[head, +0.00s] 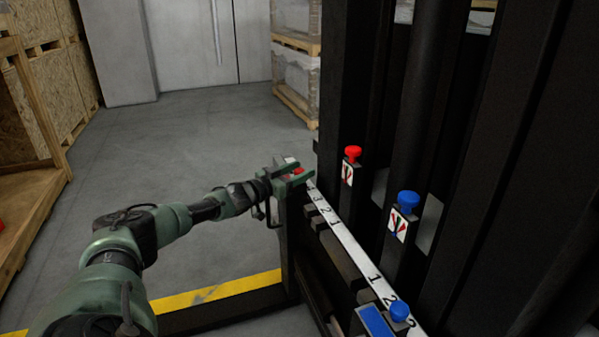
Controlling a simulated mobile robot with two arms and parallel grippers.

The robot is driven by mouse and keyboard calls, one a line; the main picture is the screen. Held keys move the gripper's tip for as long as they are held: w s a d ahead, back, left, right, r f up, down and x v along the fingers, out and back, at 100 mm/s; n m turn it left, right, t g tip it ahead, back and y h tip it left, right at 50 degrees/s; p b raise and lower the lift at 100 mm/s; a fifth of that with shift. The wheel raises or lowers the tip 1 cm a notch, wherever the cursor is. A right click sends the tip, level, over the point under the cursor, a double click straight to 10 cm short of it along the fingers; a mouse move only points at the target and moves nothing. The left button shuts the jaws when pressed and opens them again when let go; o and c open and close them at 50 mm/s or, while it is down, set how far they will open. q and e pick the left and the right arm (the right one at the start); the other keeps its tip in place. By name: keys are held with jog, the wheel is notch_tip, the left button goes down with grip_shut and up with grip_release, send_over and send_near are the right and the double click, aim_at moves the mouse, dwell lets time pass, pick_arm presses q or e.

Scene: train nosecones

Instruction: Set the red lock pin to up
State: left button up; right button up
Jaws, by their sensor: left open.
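A red knob (352,152) stands on a black post above a small white label with a red mark. A second small red part (298,171) shows at the far end of the numbered rail, between or just behind the fingers of my left gripper (297,176). I cannot tell which of the two is the lock pin, nor whether the fingers touch the small red part. My left gripper is open, to the left of and below the red knob. My fingers partly hide the small red part. My right gripper is not in view.
A white numbered rail (345,238) runs along the black frame. A blue knob (408,199) stands on the frame, and a lower blue knob (399,310) sits by the rail. Wooden crates stand at left and stacked pallets at the back. The grey floor at left is free.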

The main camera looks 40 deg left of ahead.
pick_arm(q)
grip_shut()
dwell(1.3)
